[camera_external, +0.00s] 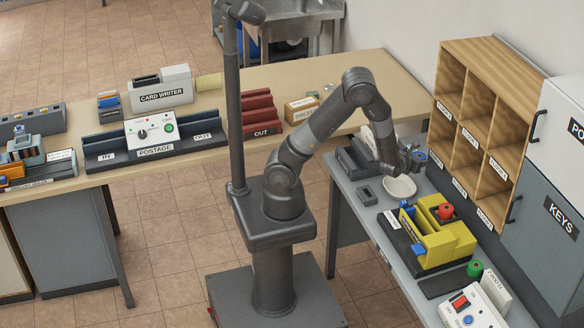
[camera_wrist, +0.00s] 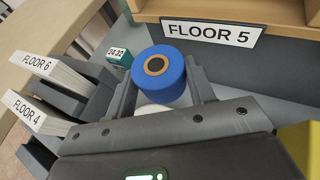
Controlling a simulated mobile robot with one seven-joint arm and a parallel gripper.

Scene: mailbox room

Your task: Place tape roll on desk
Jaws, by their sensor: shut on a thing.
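A blue tape roll (camera_wrist: 172,92) with a brown-rimmed hole is held between the two fingers of my gripper (camera_wrist: 160,82) in the wrist view. In the external view the blue roll (camera_external: 419,155) is at the tip of my gripper (camera_external: 411,160), above the back part of the grey desk (camera_external: 347,175). A round white dish (camera_external: 400,187) is on this desk, below and slightly left of my gripper. In the wrist view, a white surface (camera_wrist: 151,109) shows just below the roll, partly hidden by my gripper.
A wooden pigeonhole shelf (camera_external: 489,105) stands close on the right. Dark trays labelled FLOOR 6 and FLOOR 4 (camera_wrist: 63,77) are left of my gripper. A yellow device (camera_external: 432,240) stands nearer on the grey desk. A long tan table (camera_external: 300,75) runs behind.

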